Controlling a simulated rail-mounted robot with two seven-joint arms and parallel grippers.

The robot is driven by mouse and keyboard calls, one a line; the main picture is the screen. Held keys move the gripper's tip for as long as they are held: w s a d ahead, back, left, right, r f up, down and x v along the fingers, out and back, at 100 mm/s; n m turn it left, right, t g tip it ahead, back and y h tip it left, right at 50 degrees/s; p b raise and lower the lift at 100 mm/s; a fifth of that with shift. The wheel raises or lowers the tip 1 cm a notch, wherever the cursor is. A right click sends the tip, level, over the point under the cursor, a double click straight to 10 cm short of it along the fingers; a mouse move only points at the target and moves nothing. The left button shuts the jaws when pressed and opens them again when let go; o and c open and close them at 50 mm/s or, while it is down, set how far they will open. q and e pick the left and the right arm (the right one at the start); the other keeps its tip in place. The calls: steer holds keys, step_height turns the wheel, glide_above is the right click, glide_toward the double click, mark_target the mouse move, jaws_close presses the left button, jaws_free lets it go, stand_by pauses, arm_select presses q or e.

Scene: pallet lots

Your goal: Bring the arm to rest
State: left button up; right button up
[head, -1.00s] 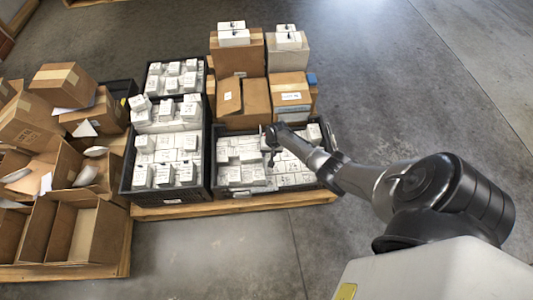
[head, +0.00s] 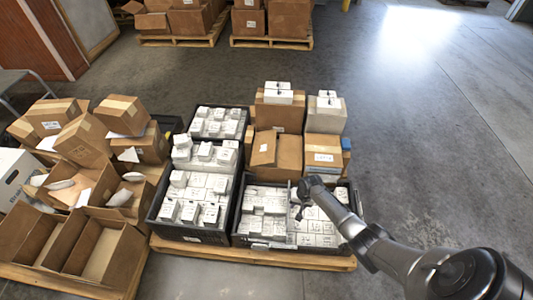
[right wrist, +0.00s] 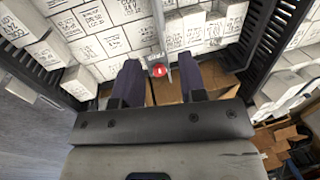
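My right arm comes in from the lower right in the head view. Its gripper (head: 305,198) is over the front right black crate (head: 357,204), which is filled with small white boxes (head: 262,204). In the right wrist view the two dark fingers (right wrist: 160,72) stand apart with no box between them, so it is open and empty. White boxes with black writing (right wrist: 110,25) and a thin grey bar with a red spot (right wrist: 158,70) show beyond the fingertips. I cannot tell the exact height above the boxes. My left gripper is in neither view.
More black crates of white boxes (head: 195,190) stand to the left on the same wooden pallet (head: 300,260). Brown cartons (head: 276,155) stand behind. A pallet at the left holds open and tilted cartons (head: 80,140). The floor (head: 430,130) at the right is clear.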

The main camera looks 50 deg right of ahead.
stand_by(0.3)
steer(key=w+a+r+n+h, duration=0.1)
steer(key=w+r+n, duration=0.15)
steer(key=r, duration=0.25)
steer(key=w+a+r+n+t+h, duration=0.1)
steer(key=w+r+n, duration=0.15)
steer(key=r, duration=0.25)
steer(key=w+a+r+n+h, duration=0.1)
steer(key=w+r+n, duration=0.15)
steer(key=r, duration=0.25)
steer(key=s+a+r+n+t+p, duration=0.2)
steer(key=s+a+r+n+t, duration=0.1)
steer(key=a+r, duration=0.7)
steer(key=s+a+r+n+t+p, duration=0.15)
steer(key=s+a+r+p, duration=0.35)
steer(key=s+a+r, duration=0.5)
steer(key=s+a+f+g+y+p, duration=0.1)
steer(key=s+a+g+p, duration=0.15)
steer(key=s, duration=0.55)
steer(key=s+a+g+y+p, duration=0.1)
steer(key=s+p, duration=0.2)
steer(key=s, duration=0.4)
step_height(320, 180, up, 37)
steer(key=p, duration=3.7)
steer(key=shift+s+a+r, duration=0.15)
steer(key=shift+s, duration=0.05)
